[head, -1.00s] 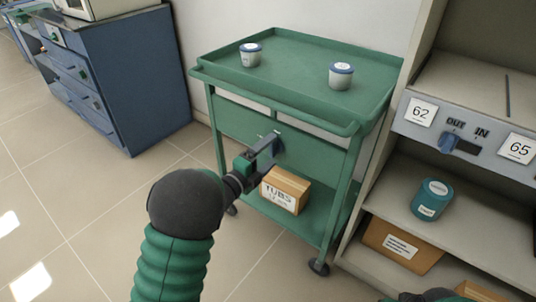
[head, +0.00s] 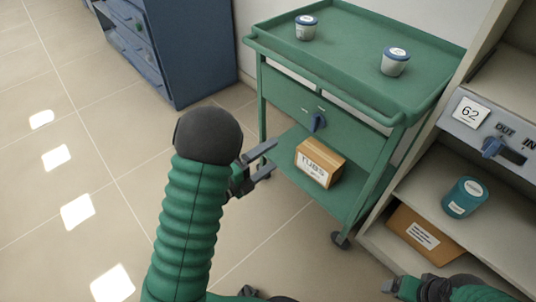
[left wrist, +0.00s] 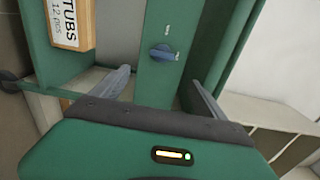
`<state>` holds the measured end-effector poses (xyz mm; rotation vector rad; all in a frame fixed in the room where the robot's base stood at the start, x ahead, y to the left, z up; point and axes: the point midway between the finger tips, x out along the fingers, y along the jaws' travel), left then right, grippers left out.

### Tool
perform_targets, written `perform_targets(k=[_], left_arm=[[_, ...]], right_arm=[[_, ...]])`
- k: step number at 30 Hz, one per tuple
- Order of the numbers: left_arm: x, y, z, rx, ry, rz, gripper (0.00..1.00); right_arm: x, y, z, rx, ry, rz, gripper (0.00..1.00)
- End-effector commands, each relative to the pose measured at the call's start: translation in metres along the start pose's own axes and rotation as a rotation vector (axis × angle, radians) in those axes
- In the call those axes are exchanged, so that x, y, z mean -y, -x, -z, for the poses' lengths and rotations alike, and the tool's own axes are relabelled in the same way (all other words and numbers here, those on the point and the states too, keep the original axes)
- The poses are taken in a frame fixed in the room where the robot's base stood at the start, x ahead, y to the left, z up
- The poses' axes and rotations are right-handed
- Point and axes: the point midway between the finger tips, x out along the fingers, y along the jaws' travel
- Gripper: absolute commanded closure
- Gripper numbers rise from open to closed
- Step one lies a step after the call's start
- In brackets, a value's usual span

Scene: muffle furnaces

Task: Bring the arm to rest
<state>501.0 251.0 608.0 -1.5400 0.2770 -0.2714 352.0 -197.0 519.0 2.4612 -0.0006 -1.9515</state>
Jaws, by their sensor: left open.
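My left arm comes up from the bottom of the head view, and its gripper (head: 262,162) is open and empty. It is in front of the green cart (head: 375,153), left of the drawer's blue knob (head: 318,122) and apart from it. In the left wrist view the two fingers (left wrist: 160,92) stand apart, with the knob (left wrist: 162,53) seen beyond them between the tips. Part of my right arm (head: 440,288) shows at the bottom right; its fingertips are not clear there.
Two lidded tubs (head: 306,27) (head: 395,62) stand on the cart top. A TUBS box (head: 320,163) sits on its lower shelf. A blue cabinet (head: 190,50) stands at back left. Floor at left is clear.

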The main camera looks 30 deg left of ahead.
Motion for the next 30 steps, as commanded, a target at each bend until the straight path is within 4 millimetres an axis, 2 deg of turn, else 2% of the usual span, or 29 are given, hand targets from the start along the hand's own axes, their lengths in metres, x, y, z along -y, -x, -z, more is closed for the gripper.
perform_targets(k=[20,23,26,28,30], left_arm=[[-0.002,-0.005,-0.003,0.026,0.039,-0.035,0.16],[-0.012,-0.015,-0.013,0.119,0.177,-0.141,0.16],[-0.027,-0.017,-0.023,0.291,0.424,-0.29,0.16],[-0.039,-0.009,-0.023,0.434,0.625,-0.391,0.16],[-0.049,0.006,-0.014,0.579,0.82,-0.48,0.16]], right_arm=[[0.0,0.002,0.0,0.0,0.0,0.0,0.17],[0.0,0.006,0.002,0.0,0.0,0.0,0.17],[0.0,0.013,0.003,0.0,0.0,0.0,0.17],[0.0,0.016,0.004,0.0,0.0,0.0,0.17],[0.0,0.019,0.005,0.0,0.0,0.0,0.17]])
